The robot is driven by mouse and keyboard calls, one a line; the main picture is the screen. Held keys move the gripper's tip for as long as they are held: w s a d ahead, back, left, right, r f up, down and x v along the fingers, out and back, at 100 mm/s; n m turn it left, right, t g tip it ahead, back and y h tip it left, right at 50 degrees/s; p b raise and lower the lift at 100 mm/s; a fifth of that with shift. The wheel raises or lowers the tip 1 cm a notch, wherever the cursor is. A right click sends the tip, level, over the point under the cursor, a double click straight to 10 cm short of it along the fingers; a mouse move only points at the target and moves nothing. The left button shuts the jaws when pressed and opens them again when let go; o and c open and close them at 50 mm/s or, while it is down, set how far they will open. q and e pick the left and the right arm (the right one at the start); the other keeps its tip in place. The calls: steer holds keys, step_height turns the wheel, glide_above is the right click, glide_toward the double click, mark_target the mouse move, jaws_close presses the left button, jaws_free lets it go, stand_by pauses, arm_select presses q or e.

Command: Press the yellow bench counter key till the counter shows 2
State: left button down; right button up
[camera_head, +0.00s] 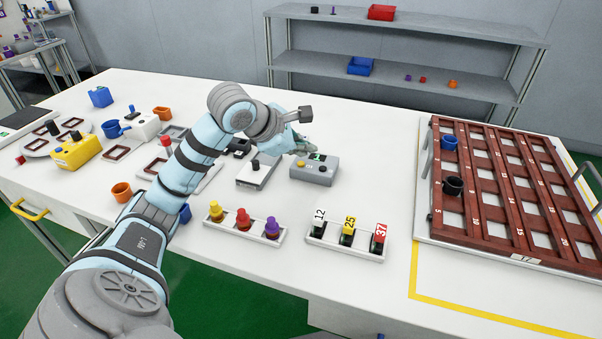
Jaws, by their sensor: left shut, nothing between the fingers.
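The bench counter (314,174) is a grey box near the middle of the white table. Its yellow key (301,164) is on the left of its top, with a dark button to the right. Its small dark display (318,156) shows a green digit, too small to read surely. My left gripper (304,148) is shut and empty, with its tips just behind and above the yellow key. I cannot tell whether they touch the counter; they look apart from the key. My right gripper is not in view.
A grey device (257,172) stands left of the counter. In front are a rack of coloured knobs (244,234) and a rack of numbered items (345,246). A brown grid tray (510,198) lies right. The table between counter and tray is clear.

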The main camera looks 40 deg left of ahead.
arm_select(q)
steer(key=shift+f, duration=0.35)
steer(key=shift+r, duration=0.1)
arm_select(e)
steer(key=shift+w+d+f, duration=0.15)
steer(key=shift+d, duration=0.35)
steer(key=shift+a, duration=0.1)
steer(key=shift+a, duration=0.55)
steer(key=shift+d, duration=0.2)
arm_select(q)
steer(key=shift+f+b, duration=0.35)
steer(key=shift+f, duration=0.1)
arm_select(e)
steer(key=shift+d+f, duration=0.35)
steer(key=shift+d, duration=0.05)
